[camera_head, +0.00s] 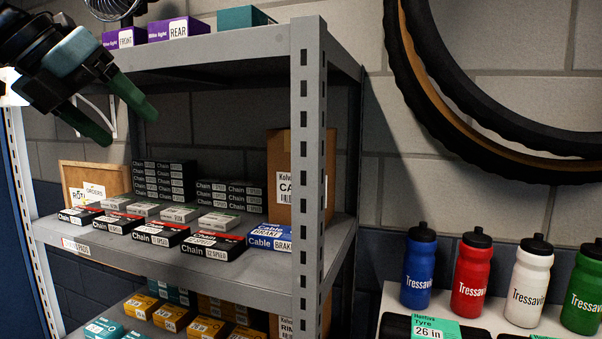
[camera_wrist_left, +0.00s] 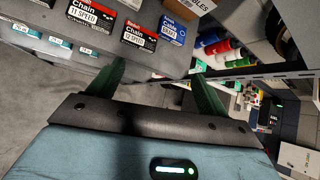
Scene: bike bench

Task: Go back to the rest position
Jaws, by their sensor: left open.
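My left gripper (camera_head: 122,116) is at the upper left of the head view, in front of the shelf unit and above its middle shelf. Its two green fingers are apart, with nothing between them. In the left wrist view the green fingers (camera_wrist_left: 158,90) are also spread and empty, near the edge of a shelf with chain boxes. My right gripper is in neither view.
The grey metal shelf unit (camera_head: 306,150) holds black chain boxes (camera_head: 212,245), a blue brake cable box (camera_head: 270,237) and purple light boxes (camera_head: 174,28). Several bottles, including a red one (camera_head: 471,272), stand at right. A tyre (camera_head: 440,60) hangs on the wall.

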